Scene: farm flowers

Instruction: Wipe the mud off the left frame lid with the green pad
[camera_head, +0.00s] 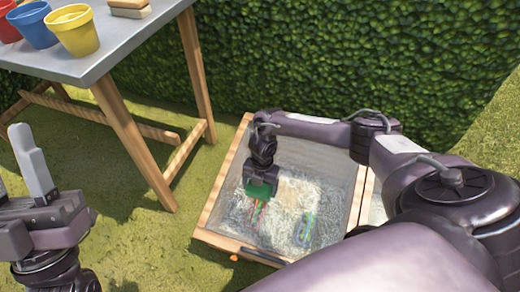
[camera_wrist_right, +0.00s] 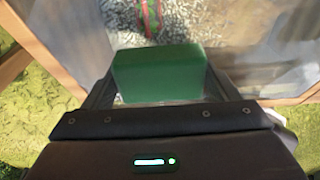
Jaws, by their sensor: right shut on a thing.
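The left frame lid (camera_head: 225,172) is a clear pane in a pale wooden frame on the ground, in the middle of the head view. A tan, muddy-looking patch (camera_head: 300,194) shows over its middle. My right gripper (camera_head: 261,189) is shut on the green pad (camera_wrist_right: 160,72) and holds it over the left part of the pane, left of the patch. I cannot tell whether the pad touches the pane. The fingers hide its sides.
A grey table (camera_head: 110,50) with wooden legs stands at the upper left. It bears a yellow pot (camera_head: 73,31), a blue pot (camera_head: 33,27) and a wooden block (camera_head: 129,9). A hedge (camera_head: 350,60) closes the back. Grass lies between table and frame.

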